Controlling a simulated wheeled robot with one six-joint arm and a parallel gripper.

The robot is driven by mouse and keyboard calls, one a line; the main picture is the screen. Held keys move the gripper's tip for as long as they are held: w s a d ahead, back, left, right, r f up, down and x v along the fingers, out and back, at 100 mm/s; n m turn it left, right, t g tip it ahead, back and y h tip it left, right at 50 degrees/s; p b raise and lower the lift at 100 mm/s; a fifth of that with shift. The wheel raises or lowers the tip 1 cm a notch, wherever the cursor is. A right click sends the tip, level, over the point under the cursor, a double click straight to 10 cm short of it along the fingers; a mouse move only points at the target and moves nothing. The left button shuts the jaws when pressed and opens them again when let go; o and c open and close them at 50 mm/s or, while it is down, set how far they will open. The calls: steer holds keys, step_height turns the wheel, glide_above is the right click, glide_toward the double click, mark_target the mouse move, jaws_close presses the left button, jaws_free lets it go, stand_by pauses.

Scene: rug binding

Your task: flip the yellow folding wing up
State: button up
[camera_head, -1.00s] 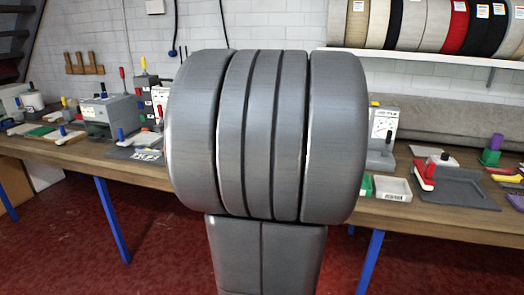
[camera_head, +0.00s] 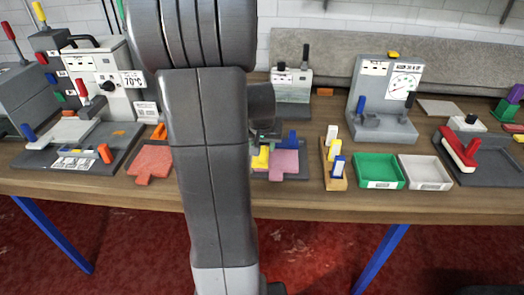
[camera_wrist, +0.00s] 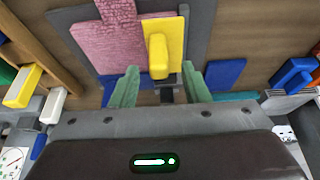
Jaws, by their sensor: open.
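The yellow folding wing (camera_wrist: 176,32) is a flat yellow plate with a raised yellow tab (camera_wrist: 158,55). In the wrist view it lies beside a pink rug piece (camera_wrist: 107,45) on a dark grey base plate. In the head view the wing (camera_head: 260,158) shows just right of my arm, next to the pink piece (camera_head: 284,164). My gripper (camera_wrist: 160,67) is open, with its green fingers on either side of the tab's near end in the picture. I cannot tell the height gap or any contact. My arm hides part of the jig in the head view.
Blue plates (camera_wrist: 224,73) lie beside and behind the fingers. A wooden rack (camera_head: 334,165) with coloured blocks, a green tray (camera_head: 378,171) and a white tray (camera_head: 425,172) stand to the right. A grey gauge stand (camera_head: 384,100) is behind them. An orange piece (camera_head: 151,163) lies left.

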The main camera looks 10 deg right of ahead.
steer(key=shift+x, duration=2.2)
steer(key=shift+c, duration=0.4)
jaws_close()
